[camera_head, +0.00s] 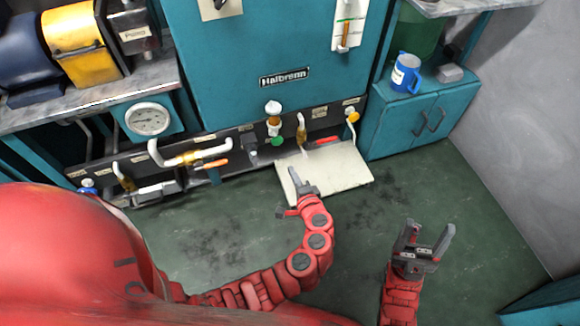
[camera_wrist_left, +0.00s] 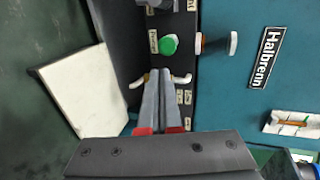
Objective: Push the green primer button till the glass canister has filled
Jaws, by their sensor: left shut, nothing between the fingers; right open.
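The green primer button (camera_head: 278,141) sits low on the dark panel under the teal Halbrenn cabinet. It also shows in the left wrist view (camera_wrist_left: 169,44), just beyond my fingertips. A small fitting with a white cap (camera_head: 273,107) is directly above the button; I cannot tell whether it is the glass canister or how full it is. My left gripper (camera_head: 293,173) is shut and empty, in front of and below the button, apart from it; its closed fingers show in the wrist view (camera_wrist_left: 160,72). My right gripper (camera_head: 428,236) is open and empty at the lower right.
A cream plate (camera_head: 330,172) lies below the panel. Taps and pipes (camera_head: 190,155) stick out left of the button, another tap (camera_head: 301,130) to its right. A level gauge (camera_head: 347,30) is on the cabinet. A blue mug (camera_head: 406,73) stands on the right cupboard. Floor between is clear.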

